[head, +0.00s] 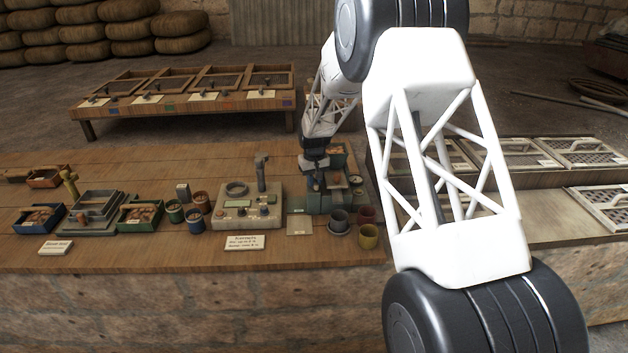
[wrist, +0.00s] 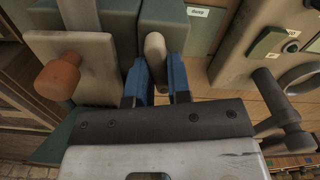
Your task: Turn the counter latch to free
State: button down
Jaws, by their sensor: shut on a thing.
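My gripper (wrist: 155,72) has blue fingers and is shut on a pale, rounded peg (wrist: 154,47) on a dark green-grey block (wrist: 179,30). This peg looks like the counter latch, but I cannot be sure, and I cannot read its position. In the head view my gripper (head: 314,168) is at the dark machine (head: 320,201) on the right part of the bench. My own arm and gripper hide the gripped part there.
In the wrist view an orange-brown knob (wrist: 58,78) on a pale plate is close on the left. A dark crank handle (wrist: 275,88) is on the right. The pale control box (head: 248,209) stands left of the machine. Several small cups, including a yellow cup (head: 368,236), stand in front.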

jog(key=shift+m, duration=1.6)
jog(key=c, duration=1.1)
grip_release()
jog(key=shift+o, duration=0.2)
jog(key=shift+r, duration=0.15)
jog(key=shift+r, duration=3.8)
